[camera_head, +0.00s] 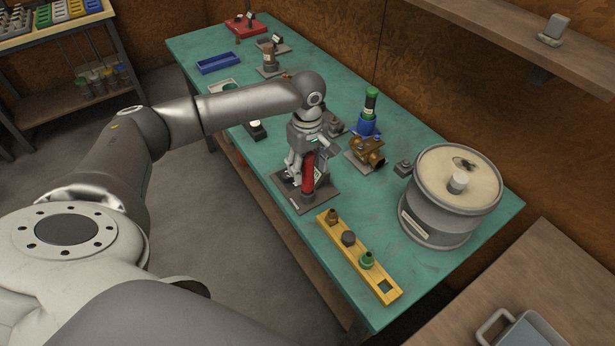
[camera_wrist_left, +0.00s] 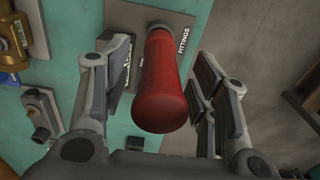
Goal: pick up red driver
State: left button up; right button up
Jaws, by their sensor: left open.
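The red driver (camera_head: 308,174) stands upright on a grey plate (camera_head: 306,199) near the middle of the green table. In the left wrist view its red handle (camera_wrist_left: 164,82) points toward the camera, between the two fingers. My left gripper (camera_head: 300,172) is open, pointing down around the driver, with a finger on either side. My right gripper is not in view.
A yellow rack (camera_head: 376,274) with several fittings lies in front. A large grey drum (camera_head: 437,223) stands at the right. A brass valve (camera_head: 366,154) and a green-topped blue part (camera_head: 369,112) are close behind the gripper. A blue tray (camera_head: 219,63) lies farther back.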

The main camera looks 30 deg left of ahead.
aim_at(308, 154)
pick_arm(q)
grip_shut()
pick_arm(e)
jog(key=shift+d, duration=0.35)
pick_arm(q)
jog(key=shift+r, duration=0.1)
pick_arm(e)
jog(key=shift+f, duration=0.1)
pick_arm(q)
jog(key=shift+r+b, duration=0.35)
jog(key=shift+r, duration=0.15)
notch_tip(308, 154, up, 2)
jog(key=shift+r+b, duration=0.1)
jog(key=shift+b, duration=0.3)
jog(key=s+d+r+b, duration=0.2)
jog(key=s+d+r, duration=0.1)
jog(key=s+r, duration=0.6)
jog(key=s, duration=0.4)
jog(key=shift+s+d+r, duration=0.25)
jog(key=shift+d+r, duration=0.1)
jog(key=shift+d, duration=0.05)
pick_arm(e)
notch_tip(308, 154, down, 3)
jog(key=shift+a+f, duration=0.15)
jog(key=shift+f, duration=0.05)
